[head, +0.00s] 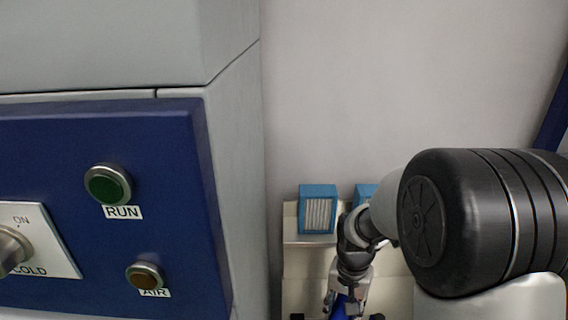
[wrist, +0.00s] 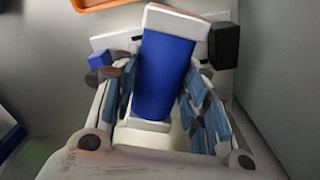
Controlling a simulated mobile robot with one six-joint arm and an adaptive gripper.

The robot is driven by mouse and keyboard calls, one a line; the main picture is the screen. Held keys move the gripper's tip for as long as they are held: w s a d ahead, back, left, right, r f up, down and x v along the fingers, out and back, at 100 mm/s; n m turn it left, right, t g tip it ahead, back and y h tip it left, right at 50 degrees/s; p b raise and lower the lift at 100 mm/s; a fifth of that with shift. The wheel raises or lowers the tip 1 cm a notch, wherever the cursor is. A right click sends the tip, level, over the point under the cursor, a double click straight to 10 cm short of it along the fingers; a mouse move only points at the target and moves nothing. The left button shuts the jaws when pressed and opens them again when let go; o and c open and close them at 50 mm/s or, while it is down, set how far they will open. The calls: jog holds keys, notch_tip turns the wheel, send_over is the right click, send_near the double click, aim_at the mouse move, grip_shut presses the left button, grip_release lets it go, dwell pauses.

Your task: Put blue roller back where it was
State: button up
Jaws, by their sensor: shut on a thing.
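The blue roller (wrist: 164,78) has white ends and lies between the fingers of my gripper (wrist: 160,85) in the wrist view. My gripper is shut on it. The roller's upper white end (wrist: 178,22) points away from my palm, and its lower end is close to the palm. In the head view, my gripper (head: 347,296) is low at the bottom edge, with a small part of the blue roller (head: 344,308) showing below it. The rest of the roller is cut off there.
A black block (wrist: 223,46) stands right of the roller and a small blue block (wrist: 100,60) left of it. An orange edge (wrist: 96,3) shows at the top. A blue box (head: 318,209) sits on a pale ledge. A grey cabinet with a blue panel (head: 60,150) fills the left.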

aim_at(342, 319)
jog(key=f+n, duration=0.1)
jog(key=f+n+b, duration=0.1)
jog(key=n, duration=0.1)
jog(key=f+n+b, duration=0.1)
jog(key=shift+s+f+n, duration=0.3)
jog(key=shift+n, duration=0.1)
jog(key=shift+r, duration=0.15)
